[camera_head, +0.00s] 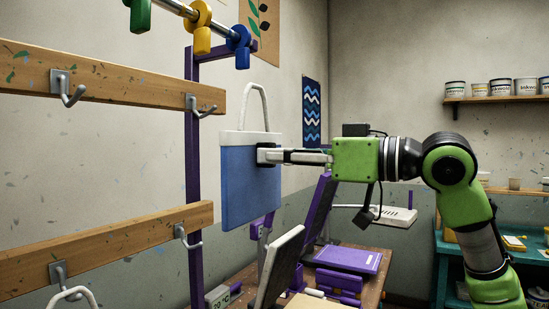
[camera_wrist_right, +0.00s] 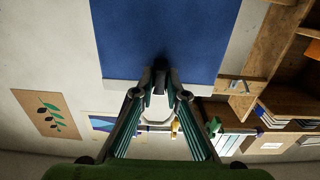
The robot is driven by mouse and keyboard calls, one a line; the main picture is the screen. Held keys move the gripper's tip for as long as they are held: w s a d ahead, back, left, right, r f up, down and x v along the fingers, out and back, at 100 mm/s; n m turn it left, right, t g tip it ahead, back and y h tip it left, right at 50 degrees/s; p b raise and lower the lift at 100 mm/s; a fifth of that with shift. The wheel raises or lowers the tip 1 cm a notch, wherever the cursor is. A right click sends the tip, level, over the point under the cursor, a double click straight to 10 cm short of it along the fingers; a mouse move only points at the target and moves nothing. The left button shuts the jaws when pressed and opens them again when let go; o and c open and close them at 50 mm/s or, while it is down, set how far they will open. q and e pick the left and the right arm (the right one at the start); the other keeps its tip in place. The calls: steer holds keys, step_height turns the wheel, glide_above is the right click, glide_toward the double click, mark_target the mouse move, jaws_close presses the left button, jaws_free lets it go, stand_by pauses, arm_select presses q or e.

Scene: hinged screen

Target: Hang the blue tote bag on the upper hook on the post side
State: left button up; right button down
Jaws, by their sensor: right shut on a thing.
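The blue tote bag (camera_head: 250,185), with a white top band and a white loop handle, hangs upright in the air in the head view. My right gripper (camera_head: 268,156) is shut on the bag near its top right edge. The bag's blue side fills the top of the right wrist view (camera_wrist_right: 165,35), with the fingers (camera_wrist_right: 160,80) at its edge. The upper hook on the post side (camera_head: 200,106) sits at the right end of the upper rail (camera_head: 120,83), left of the bag's handle and apart from it. My left gripper is out of view.
The purple post (camera_head: 194,170) stands behind the rails. A lower rail (camera_head: 110,243) carries a post-side hook (camera_head: 186,238) and a left hook (camera_head: 60,274) with a white loop by it. Another upper hook (camera_head: 68,90) is bare. A cluttered bench (camera_head: 350,270) lies below.

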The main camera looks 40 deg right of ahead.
mark_target(251, 160)
steer(key=shift+w+a, duration=0.2)
steer(key=shift+w, duration=0.35)
steer(key=p+x, duration=0.1)
steer(key=x, duration=0.1)
steer(key=f+p+x, duration=0.1)
steer(key=x, duration=0.1)
steer(key=shift+w, duration=0.1)
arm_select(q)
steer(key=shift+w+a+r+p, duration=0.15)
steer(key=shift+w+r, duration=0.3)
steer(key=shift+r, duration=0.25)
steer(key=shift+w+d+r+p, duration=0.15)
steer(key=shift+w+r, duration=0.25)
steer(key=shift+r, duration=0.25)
arm_select(e)
steer(key=shift+w+a, duration=0.15)
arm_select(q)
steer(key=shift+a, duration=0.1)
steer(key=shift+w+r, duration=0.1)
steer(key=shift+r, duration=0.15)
arm_select(e)
steer(key=shift+w, duration=0.1)
